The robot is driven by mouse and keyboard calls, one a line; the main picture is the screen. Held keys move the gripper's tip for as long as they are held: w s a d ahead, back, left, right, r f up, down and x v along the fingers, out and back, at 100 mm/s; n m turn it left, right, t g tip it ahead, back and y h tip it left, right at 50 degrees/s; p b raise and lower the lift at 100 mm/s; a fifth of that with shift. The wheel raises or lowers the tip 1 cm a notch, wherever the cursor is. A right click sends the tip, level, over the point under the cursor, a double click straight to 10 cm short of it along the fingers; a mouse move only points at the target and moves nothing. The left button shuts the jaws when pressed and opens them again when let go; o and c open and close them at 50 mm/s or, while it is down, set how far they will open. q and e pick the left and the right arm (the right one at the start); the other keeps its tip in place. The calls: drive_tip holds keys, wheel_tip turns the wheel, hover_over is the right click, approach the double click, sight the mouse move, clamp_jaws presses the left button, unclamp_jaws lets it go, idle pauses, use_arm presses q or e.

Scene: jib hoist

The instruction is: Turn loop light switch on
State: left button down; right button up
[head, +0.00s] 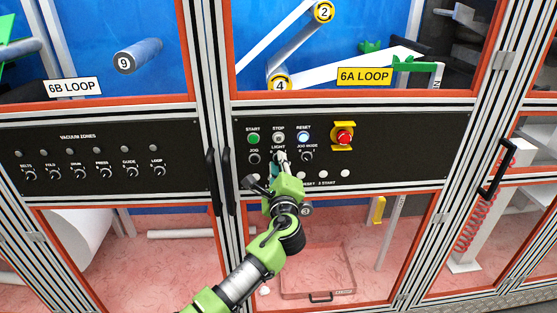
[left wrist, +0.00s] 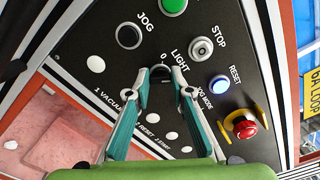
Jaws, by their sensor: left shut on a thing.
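The black panel (head: 375,160) under the 6A LOOP sign carries the loop light switch, a dark knob below the word LIGHT. In the left wrist view the loop light switch (left wrist: 161,73) sits between my fingertips, with a 0 mark beside it. My left gripper (head: 279,162) is at the panel and shut on this knob; its teal fingers also show in the left wrist view (left wrist: 161,80). The fingers hide most of the knob in the head view, and I cannot tell its exact position. My right gripper is not in view.
Near the knob are the green START button (head: 253,139), STOP button (head: 278,139), lit RESET button (head: 303,138), JOG button (head: 254,158), JOG MODE knob (head: 307,156) and red emergency stop (head: 344,137). Black door handles (head: 212,180) stick out to the left.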

use_arm(q)
drive_tip(key=shift+w+r+m+p, duration=0.1)
drive_tip(key=shift+r+m+p, duration=0.2)
drive_tip(key=shift+m, duration=0.35)
drive_tip(key=shift+w+r+m+p, duration=0.1)
drive_tip(key=shift+r+m+p, duration=0.15)
drive_tip(key=shift+m, duration=0.4)
drive_tip(key=c, duration=1.8)
unclamp_jaws()
drive_tip(key=shift+f, duration=0.1)
drive_tip(key=shift+c, duration=0.2)
drive_tip(key=shift+o, duration=0.3)
drive_tip(key=shift+a+f, duration=0.1)
drive_tip(key=shift+f, duration=0.2)
drive_tip(key=shift+s, duration=0.4)
drive_tip(key=s, duration=1.1)
